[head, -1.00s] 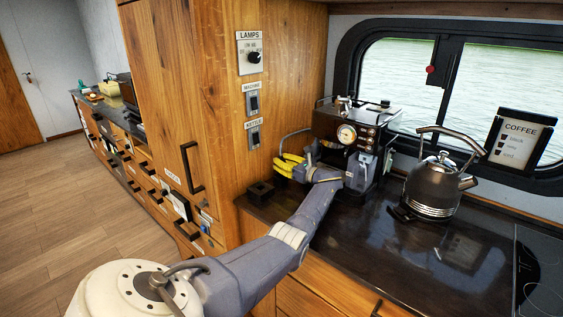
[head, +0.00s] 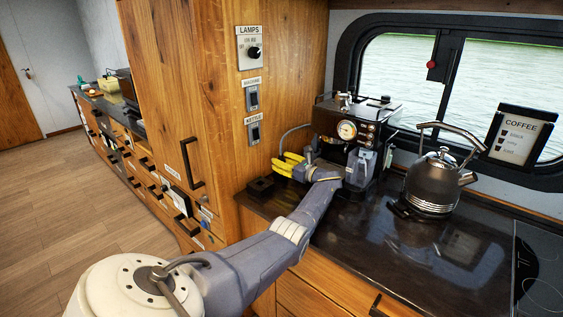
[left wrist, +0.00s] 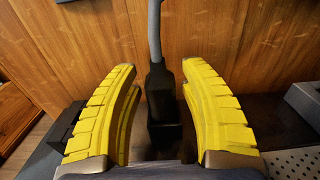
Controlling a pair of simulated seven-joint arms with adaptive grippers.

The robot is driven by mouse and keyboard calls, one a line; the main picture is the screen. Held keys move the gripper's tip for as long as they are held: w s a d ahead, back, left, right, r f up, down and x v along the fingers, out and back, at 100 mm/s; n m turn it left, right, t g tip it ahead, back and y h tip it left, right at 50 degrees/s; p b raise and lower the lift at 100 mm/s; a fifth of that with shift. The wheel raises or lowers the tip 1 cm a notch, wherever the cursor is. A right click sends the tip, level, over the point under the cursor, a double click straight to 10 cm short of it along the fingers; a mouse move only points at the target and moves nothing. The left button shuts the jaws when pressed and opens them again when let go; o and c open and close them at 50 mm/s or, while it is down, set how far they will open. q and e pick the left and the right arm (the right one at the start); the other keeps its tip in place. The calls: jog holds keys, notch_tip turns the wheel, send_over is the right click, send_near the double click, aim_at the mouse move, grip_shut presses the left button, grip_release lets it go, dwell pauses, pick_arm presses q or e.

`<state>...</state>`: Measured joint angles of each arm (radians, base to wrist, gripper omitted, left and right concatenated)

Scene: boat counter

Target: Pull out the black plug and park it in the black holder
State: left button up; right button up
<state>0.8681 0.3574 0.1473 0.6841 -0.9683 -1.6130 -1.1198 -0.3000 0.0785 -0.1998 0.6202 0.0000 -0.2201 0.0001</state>
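The black plug (left wrist: 160,95) stands upright between the yellow fingers of my left gripper (left wrist: 158,68), with a grey cable rising from its top. Gaps show on both sides, so the fingers are open around it, not touching it. The plug's lower end is dark, and I cannot tell how it is seated. In the head view my left gripper (head: 288,165) is low beside the wooden wall and hides the plug; the cable (head: 291,131) arches behind it. The black holder (head: 261,188) sits on the counter to its left, and shows at the left of the wrist view (left wrist: 65,128). My right gripper is not in view.
The coffee machine (head: 347,128) stands close behind and right of my left gripper. A metal kettle (head: 432,185) stands farther right. The wooden wall with switches (head: 253,98) rises behind the holder. The dark counter (head: 410,250) is clear at the front.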

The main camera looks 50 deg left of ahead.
pick_arm(q)
jog(key=shift+o, duration=0.7)
jog(key=shift+r, duration=5)
